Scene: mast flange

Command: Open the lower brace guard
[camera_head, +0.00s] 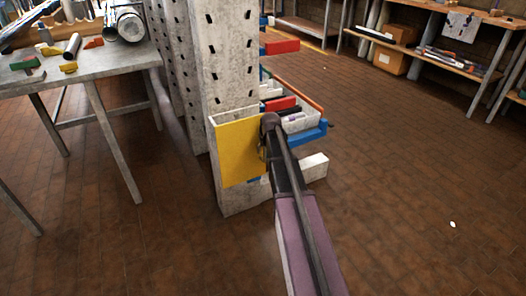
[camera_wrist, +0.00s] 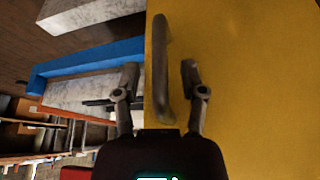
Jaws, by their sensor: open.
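The yellow lower brace guard (camera_head: 237,150) is a flat panel at the foot of the pale perforated mast. It looks flush with the mast face. In the wrist view the yellow panel (camera_wrist: 255,80) fills the right half, with a long dark bar handle (camera_wrist: 160,45) along its left edge. My gripper (camera_wrist: 160,72) is open, with one finger on each side of the handle. A gap shows between each finger and the bar, so neither appears to touch it. In the head view my arm covers the panel's right edge and hides the handle.
A blue bracket (camera_head: 310,134) and a white block (camera_head: 314,166) stick out to the right of the mast. A red bar (camera_head: 282,47) is higher up. A grey workbench (camera_head: 100,65) with parts stands at left. The brick floor (camera_head: 420,190) at right is mostly clear.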

